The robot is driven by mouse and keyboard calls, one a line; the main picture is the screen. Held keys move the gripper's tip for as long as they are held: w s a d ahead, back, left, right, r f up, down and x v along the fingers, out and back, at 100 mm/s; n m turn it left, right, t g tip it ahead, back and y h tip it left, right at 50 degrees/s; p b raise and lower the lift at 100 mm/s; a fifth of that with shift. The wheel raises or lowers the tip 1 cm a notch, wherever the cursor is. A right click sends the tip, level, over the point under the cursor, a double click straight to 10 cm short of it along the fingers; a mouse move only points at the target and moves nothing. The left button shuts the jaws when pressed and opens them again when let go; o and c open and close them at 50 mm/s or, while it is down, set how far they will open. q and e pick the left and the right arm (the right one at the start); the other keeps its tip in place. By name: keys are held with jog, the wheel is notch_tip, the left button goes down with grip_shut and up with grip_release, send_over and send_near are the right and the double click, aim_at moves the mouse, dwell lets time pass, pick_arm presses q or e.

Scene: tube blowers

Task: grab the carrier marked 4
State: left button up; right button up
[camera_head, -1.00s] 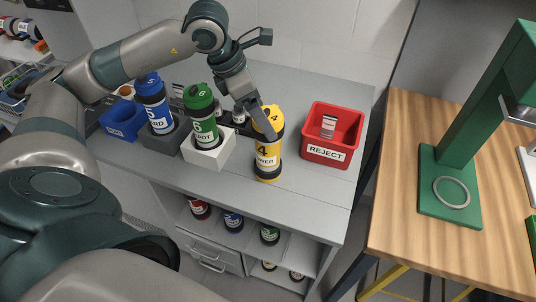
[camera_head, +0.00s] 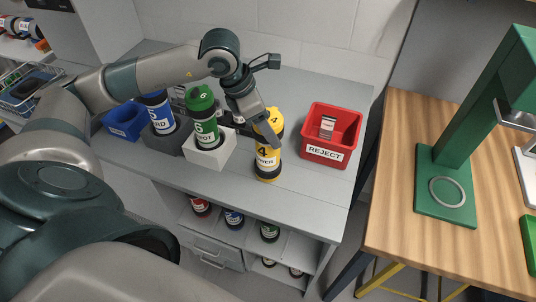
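The carrier marked 4 (camera_head: 266,163) is a yellow canister with dark bands and a white label. The other finger is hidden, so I cannot tell whether the fingers are apart or touching the carrier. My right gripper is not in view.
A green carrier (camera_head: 206,128) stands in a white holder (camera_head: 210,156) left of the yellow one. A blue carrier (camera_head: 158,117) stands in a grey holder farther left. A red REJECT bin (camera_head: 335,156) is to the right. A wooden table (camera_head: 410,150) holds a green stand (camera_head: 445,160).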

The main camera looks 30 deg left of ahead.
pick_arm(q)
jog(key=c, duration=1)
